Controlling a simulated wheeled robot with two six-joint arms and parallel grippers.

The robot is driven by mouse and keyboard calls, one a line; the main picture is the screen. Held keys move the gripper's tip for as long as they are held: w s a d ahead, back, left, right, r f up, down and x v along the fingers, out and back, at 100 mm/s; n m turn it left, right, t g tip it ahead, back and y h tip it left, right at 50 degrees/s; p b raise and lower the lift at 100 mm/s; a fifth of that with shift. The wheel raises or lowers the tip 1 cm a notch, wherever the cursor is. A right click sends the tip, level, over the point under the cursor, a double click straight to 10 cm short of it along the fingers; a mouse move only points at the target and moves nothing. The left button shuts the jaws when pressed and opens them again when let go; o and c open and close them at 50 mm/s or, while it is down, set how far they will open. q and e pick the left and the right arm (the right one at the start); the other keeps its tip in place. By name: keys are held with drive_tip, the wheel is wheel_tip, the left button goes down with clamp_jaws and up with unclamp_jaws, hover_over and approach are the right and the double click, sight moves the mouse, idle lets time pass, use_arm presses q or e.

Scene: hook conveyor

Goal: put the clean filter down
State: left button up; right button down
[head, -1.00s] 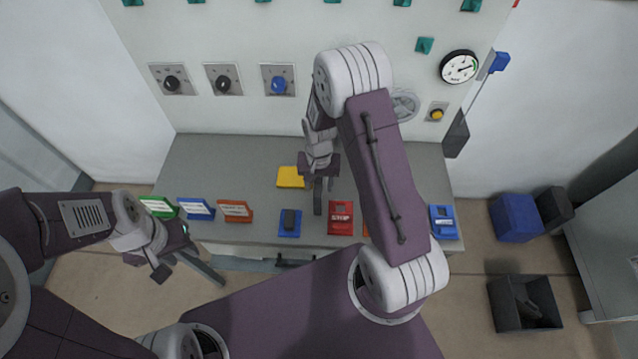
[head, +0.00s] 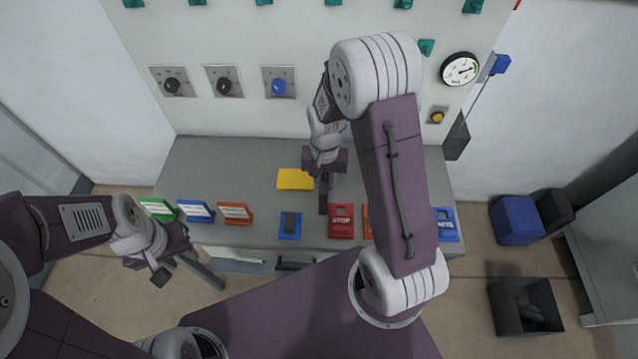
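I cannot tell for certain which thing is the clean filter. A flat yellow piece (head: 295,180) lies on the grey bench (head: 225,165), left of my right gripper. My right gripper (head: 323,204) points down over the bench, just right of the yellow piece. Its fingers overlap in this view, so its opening and anything between them are hidden. My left gripper (head: 182,274) is in front of the bench at the left, its fingers spread and nothing between them.
Green (head: 158,208), blue (head: 196,210) and orange (head: 236,212) labelled stands line the front left. A blue piece with a dark top (head: 290,225) and a red STOP block (head: 341,220) stand along the front edge. A dark bin (head: 500,308) is on the floor at right.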

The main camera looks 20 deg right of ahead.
sight(322, 180)
drive_tip(key=s+d+r, duration=0.3)
drive_tip(key=s+r, duration=0.3)
drive_tip(key=s, duration=0.3)
drive_tip(key=w+a+f+n, duration=0.1)
drive_tip(key=w, duration=0.1)
drive_tip(key=w+a+f+n, duration=0.1)
drive_tip(key=w+a+n, duration=0.2)
drive_tip(key=w, duration=0.2)
drive_tip(key=shift+a+f, duration=0.35)
drive_tip(key=shift+f, duration=0.05)
drive_tip(key=shift+w+r+n, duration=0.1)
drive_tip(key=shift+w+n, duration=0.25)
drive_tip(key=shift+n, duration=0.05)
drive_tip(key=shift+s+d, duration=0.1)
drive_tip(key=shift+s, duration=0.05)
drive_tip(key=shift+r, duration=0.1)
drive_tip(key=shift+n, duration=0.3)
